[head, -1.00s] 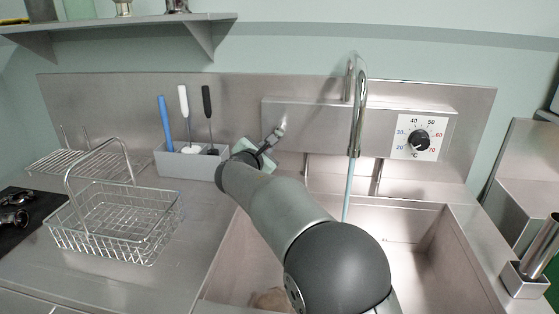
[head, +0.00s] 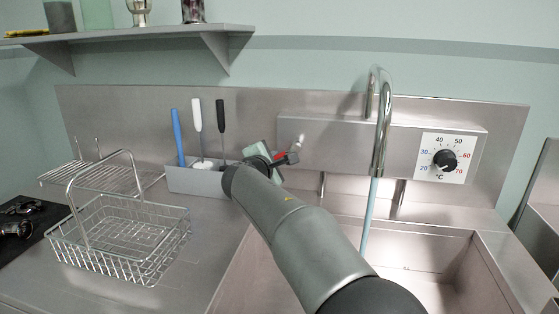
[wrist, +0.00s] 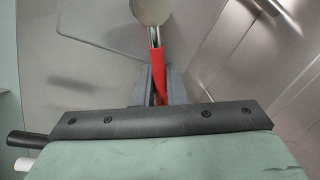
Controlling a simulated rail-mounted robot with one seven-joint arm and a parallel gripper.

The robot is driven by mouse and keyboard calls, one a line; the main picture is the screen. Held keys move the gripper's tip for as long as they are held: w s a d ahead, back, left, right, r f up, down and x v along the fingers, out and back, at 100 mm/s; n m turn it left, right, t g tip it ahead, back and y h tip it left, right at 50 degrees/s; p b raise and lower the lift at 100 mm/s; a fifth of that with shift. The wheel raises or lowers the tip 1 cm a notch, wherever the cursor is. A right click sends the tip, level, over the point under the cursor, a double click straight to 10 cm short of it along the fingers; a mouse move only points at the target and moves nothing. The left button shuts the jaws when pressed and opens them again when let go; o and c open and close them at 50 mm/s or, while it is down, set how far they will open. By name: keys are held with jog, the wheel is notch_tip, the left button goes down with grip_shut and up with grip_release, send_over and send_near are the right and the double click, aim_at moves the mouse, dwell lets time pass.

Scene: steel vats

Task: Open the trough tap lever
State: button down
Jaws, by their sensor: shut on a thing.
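The tap lever (wrist: 158,62) is a red bar on a pale round metal hub (wrist: 151,12) in the wrist view. My gripper (wrist: 160,88) is shut on the lever, one dark finger on each side. In the head view the red lever (head: 291,158) shows at my gripper (head: 280,162), in front of the left end of the steel tap box (head: 340,135). My wrist hides part of the lever there. The curved chrome spout (head: 384,110) stands to the right, with a pale blue streak (head: 369,215) below its mouth.
A grey holder (head: 190,181) with blue, white and black handled tools stands close left of my gripper. A wire basket (head: 118,240) sits on the left counter. A temperature dial (head: 444,160) is at right. The sink (head: 440,260) lies below. A shelf (head: 130,36) hangs upper left.

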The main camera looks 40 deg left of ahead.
jog(key=c, duration=1.6)
grip_release()
jog(key=shift+s, duration=0.1)
jog(key=b+v, duration=0.2)
jog(key=v, duration=1.5)
jog(key=shift+s, duration=0.15)
